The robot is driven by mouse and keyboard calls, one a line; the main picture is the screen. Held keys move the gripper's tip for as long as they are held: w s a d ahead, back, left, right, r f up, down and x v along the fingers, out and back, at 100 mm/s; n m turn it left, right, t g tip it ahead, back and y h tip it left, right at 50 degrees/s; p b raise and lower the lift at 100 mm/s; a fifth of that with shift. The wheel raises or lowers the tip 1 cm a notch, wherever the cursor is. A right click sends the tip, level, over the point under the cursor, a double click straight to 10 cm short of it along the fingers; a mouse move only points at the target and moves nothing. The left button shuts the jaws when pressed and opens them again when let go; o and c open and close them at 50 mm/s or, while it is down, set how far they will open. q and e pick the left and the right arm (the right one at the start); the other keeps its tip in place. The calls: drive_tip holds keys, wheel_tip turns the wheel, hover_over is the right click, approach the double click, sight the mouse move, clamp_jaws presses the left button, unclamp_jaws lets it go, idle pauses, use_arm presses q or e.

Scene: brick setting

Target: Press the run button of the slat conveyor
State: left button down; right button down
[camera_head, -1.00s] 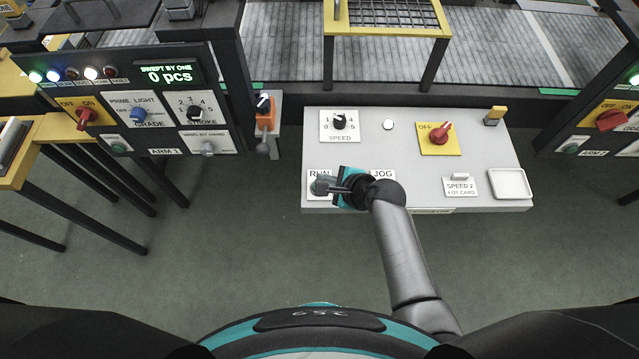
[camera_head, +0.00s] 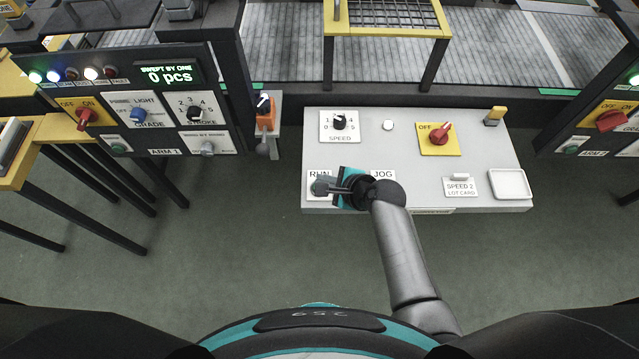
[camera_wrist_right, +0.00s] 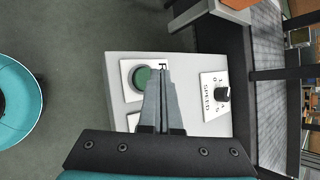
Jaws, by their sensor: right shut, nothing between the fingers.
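The grey control panel (camera_head: 400,155) of the conveyor stands in front of me. Its run button, round and green, sits on the white RUN plate (camera_head: 314,176) at the panel's front left; in the head view my gripper mostly covers it. The green run button (camera_wrist_right: 142,77) shows clearly in the right wrist view, beside the fingertips. My right gripper (camera_head: 322,187) is shut and empty, its fingertips over the RUN plate; I cannot tell whether they touch the button. The JOG plate (camera_head: 383,174) is partly hidden by the gripper. My left gripper is not in view.
The panel also has a speed knob (camera_head: 339,122), a red switch on a yellow plate (camera_head: 427,148), a white tray (camera_head: 509,184) and a lot card (camera_head: 460,188). The ARM 1 console (camera_head: 150,110) stands left. The conveyor (camera_head: 290,50) lies behind.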

drive_tip(key=shift+f, duration=0.2)
idle(0.5)
drive_tip(key=shift+f, duration=0.25)
